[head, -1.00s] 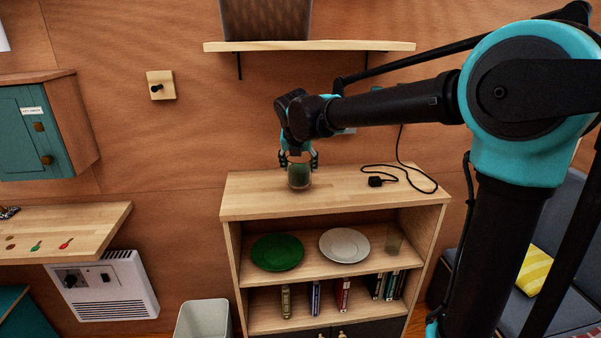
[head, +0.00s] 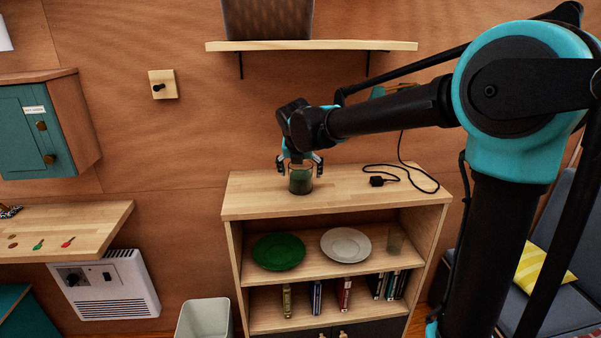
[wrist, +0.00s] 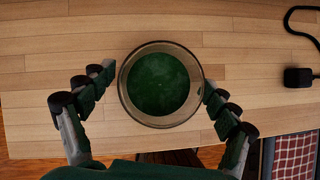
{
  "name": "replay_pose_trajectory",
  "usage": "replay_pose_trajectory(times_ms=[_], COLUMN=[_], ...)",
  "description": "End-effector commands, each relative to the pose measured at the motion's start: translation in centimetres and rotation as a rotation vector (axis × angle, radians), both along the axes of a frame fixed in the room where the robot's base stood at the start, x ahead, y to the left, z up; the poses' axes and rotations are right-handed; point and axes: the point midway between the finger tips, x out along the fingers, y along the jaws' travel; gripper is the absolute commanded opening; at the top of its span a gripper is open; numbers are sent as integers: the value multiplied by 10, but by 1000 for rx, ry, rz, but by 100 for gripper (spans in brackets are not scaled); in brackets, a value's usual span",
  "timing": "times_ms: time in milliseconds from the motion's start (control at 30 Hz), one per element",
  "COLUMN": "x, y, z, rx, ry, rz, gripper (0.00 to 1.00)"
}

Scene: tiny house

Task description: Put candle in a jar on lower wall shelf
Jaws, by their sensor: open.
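The candle in a jar (head: 300,182) is a glass jar with dark green wax, standing upright on the wooden cabinet top. In the wrist view the jar (wrist: 160,84) shows from above, between the fingers. My gripper (head: 300,164) is open above and around the jar, with a finger on each side. In the wrist view the fingertips of my gripper (wrist: 158,82) are spread, with a small gap to the jar on the left and a very narrow one on the right. The lower wall shelf (head: 310,46) is on the wall above the cabinet.
A black plug with cable (head: 377,181) lies on the cabinet top to the right. A dark box-like object (head: 266,18) stands on the wall shelf's left part; its right part looks clear. Green and white plates sit inside the cabinet (head: 233,240).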

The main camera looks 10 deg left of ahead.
Motion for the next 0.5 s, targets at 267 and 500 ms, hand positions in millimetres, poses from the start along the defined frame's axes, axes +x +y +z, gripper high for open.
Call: replay_pose_trajectory(times_ms=[267, 500], x=[-8, -32], y=[0, -1], z=[15, 57], rx=[0, -1], ry=[0, 0], rz=[1, 2], gripper=[87, 87])
